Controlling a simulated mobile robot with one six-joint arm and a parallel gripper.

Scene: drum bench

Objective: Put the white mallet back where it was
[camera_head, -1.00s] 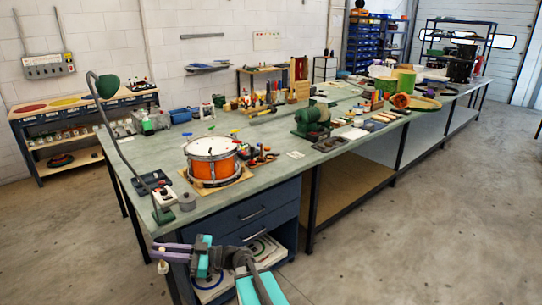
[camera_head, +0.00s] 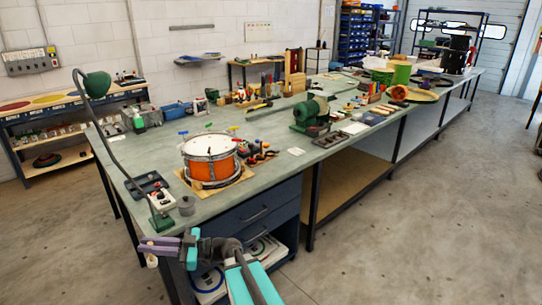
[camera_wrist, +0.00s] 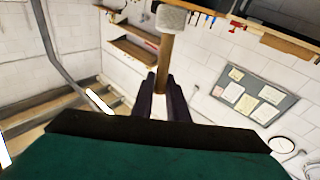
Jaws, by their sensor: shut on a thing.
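My gripper (camera_head: 146,246) is at the front left corner of the bench (camera_head: 120,185), in front of its edge and level with the drawer cabinet. In the wrist view my gripper (camera_wrist: 161,95) is shut on the wooden handle of the white mallet (camera_wrist: 172,18). The handle sticks out past the fingers, with the pale block-like head at its far end. In the head view only a small pale part of the mallet (camera_head: 151,261) shows below the fingers. An orange drum (camera_head: 209,160) stands on a wooden board on the bench, beyond my gripper.
A green machine (camera_head: 311,115) stands right of the drum. The floor right of the bench is clear.

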